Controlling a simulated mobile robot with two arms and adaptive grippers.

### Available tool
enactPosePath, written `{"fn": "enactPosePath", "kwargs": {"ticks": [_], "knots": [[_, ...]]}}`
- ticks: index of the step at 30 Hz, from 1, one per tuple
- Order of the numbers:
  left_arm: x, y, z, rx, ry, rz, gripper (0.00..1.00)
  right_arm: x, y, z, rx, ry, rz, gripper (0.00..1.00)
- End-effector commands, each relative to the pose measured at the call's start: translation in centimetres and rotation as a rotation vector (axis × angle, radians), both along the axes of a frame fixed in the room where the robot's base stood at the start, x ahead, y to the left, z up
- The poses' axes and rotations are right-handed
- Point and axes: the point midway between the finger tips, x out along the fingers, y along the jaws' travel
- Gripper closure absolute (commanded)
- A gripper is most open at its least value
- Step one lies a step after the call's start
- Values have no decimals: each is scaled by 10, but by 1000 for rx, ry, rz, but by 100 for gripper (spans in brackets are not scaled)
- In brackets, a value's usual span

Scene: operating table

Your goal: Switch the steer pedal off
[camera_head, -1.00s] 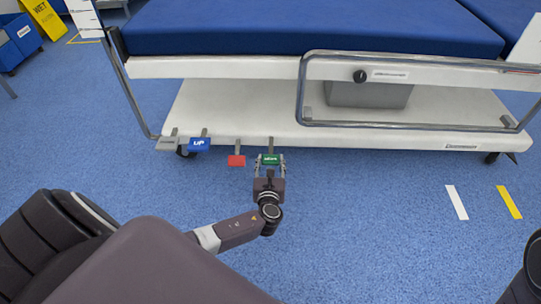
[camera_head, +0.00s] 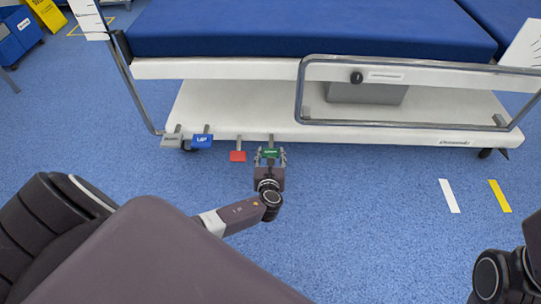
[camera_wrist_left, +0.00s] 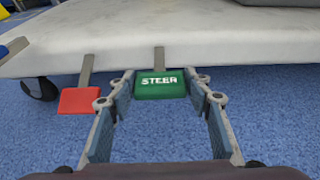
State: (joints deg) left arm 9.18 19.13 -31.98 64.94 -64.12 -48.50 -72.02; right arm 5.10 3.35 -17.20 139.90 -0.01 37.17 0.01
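The green steer pedal (camera_head: 270,153) hangs on a grey lever from the lower edge of the operating table's white base. My right gripper is not in view; only part of my right arm shows at the lower right.
A red pedal (camera_head: 238,156) is close left of the steer pedal, also seen in the left wrist view (camera_wrist_left: 78,101). A blue "UP" pedal (camera_head: 202,141) and a grey pedal (camera_head: 173,140) are farther left. A metal side rail (camera_head: 302,95) runs above.

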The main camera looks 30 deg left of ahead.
Motion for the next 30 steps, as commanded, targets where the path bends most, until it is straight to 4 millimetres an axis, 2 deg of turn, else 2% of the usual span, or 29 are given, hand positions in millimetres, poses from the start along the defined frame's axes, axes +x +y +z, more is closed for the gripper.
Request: {"fn": "enactPosePath", "kwargs": {"ticks": [1, 3, 12, 17, 30], "knots": [[1, 1, 2, 0, -2, 0, 47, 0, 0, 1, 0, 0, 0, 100], [0, 0, 1, -1, 0, 0, 40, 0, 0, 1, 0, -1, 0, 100], [-2, -1, -2, -4, 4, -2, 39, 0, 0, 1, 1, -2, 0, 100], [-9, -6, 0, -5, 5, -3, 39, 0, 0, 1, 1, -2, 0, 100], [-67, -41, 23, -6, 4, -2, 39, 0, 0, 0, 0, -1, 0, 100]]}}
